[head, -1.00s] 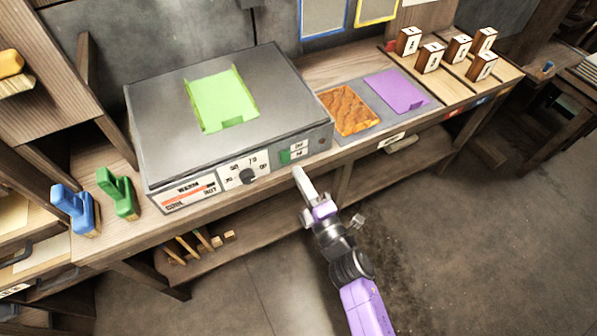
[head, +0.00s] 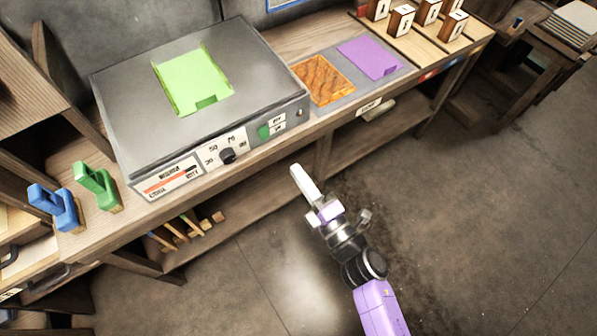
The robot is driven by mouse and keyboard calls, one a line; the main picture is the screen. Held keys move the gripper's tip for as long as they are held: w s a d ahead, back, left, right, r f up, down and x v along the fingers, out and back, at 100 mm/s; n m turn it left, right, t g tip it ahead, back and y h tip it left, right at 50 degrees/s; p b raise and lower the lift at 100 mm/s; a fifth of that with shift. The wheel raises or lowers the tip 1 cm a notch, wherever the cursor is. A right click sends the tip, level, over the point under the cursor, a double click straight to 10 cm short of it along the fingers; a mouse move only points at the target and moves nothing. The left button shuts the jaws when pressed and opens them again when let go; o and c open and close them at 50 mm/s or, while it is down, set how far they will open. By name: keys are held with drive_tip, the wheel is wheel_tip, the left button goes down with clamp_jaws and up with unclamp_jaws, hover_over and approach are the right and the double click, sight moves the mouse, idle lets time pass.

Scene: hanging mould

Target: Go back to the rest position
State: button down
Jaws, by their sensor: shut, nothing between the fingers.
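My gripper (head: 296,172) is at the end of my purple and black arm, in the middle of the head view. Its white fingers are together and empty. It is in front of the workbench (head: 330,122), over the floor, and appears apart from the bench edge. It points up and left in the picture, toward the right part of the grey heater box (head: 130,97). The box has a green sheet (head: 192,80) on top and a dial (head: 227,155) on its front.
An orange-brown patterned square (head: 322,80) and a purple square (head: 368,56) lie right of the box. Several numbered wooden blocks (head: 401,20) stand at the back right. Blue (head: 54,206) and green (head: 97,186) handled tools stand at the left. The floor (head: 480,210) at right is clear.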

idle(0.4)
drive_tip(key=s+d+r+m+t+h, duration=0.35)
drive_tip(key=s+d+r+m, duration=0.3)
drive_tip(key=d+m, duration=0.4)
drive_tip(key=s+d+r+m+g+h, duration=0.1)
drive_tip(key=s+d+m+h, duration=0.1)
drive_tip(key=s, duration=0.6)
drive_tip(key=s+d+r+m+g+h, duration=0.2)
drive_tip(key=s+d+m+h, duration=0.1)
drive_tip(key=s+m, duration=0.4)
drive_tip(key=s+d+r+m+g+h, duration=0.1)
drive_tip(key=s+d+m, duration=0.3)
drive_tip(key=s, duration=0.6)
drive_tip(key=shift+s+d+r+m+g+h, duration=0.15)
drive_tip(key=shift+d+r+m+g+h, duration=0.2)
drive_tip(key=shift+m+h, duration=0.3)
drive_tip(key=c, duration=2.1)
unclamp_jaws()
